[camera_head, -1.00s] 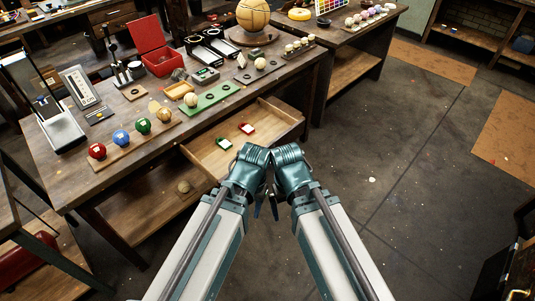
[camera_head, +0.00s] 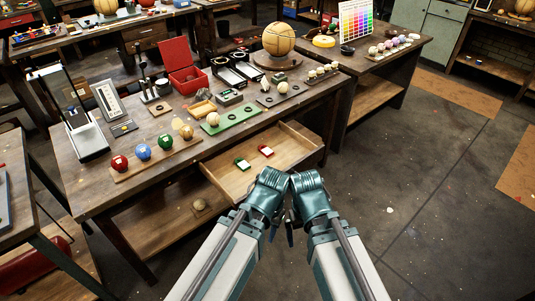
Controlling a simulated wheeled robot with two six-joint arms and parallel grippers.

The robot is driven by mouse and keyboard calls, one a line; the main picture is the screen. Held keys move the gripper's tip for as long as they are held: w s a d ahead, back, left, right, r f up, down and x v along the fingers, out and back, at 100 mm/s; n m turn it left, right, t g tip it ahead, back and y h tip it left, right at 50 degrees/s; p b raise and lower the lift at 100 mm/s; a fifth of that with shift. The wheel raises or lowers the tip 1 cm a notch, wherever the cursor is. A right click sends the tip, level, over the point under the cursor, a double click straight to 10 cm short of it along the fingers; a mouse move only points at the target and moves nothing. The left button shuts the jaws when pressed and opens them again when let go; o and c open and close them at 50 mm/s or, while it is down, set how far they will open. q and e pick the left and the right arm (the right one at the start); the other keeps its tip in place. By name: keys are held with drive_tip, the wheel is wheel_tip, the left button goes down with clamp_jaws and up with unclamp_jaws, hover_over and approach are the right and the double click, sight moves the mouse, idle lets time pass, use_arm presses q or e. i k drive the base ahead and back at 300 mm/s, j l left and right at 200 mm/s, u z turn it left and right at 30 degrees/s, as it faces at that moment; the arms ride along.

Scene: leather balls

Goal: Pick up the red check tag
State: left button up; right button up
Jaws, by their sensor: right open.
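The red check tag (camera_head: 266,151), a small red and white piece, lies in the open wooden drawer (camera_head: 296,160) under the workbench top. A green and white tag (camera_head: 242,163) lies to its left in the same drawer. My arms rise from the bottom of the view in front of the drawer, and their bent joints hide part of its front. My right gripper (camera_head: 290,236) shows only as a dark tip below the joints, apart from the tags, open. My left gripper (camera_head: 273,233) is mostly hidden behind its arm, and its jaws cannot be made out.
The workbench (camera_head: 86,184) holds red, blue and green balls on a wooden strip (camera_head: 158,159), a green board (camera_head: 231,121), a red box (camera_head: 184,70) and a large ball (camera_head: 279,39). A lower shelf is beneath. Open floor (camera_head: 430,200) lies to the right.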

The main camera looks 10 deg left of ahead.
sight(263, 149)
drive_tip(key=i+z, duration=0.2)
drive_tip(key=i, duration=0.4)
drive_tip(key=i+j+z, duration=0.25)
drive_tip(key=i, duration=0.35)
drive_tip(key=l, duration=0.1)
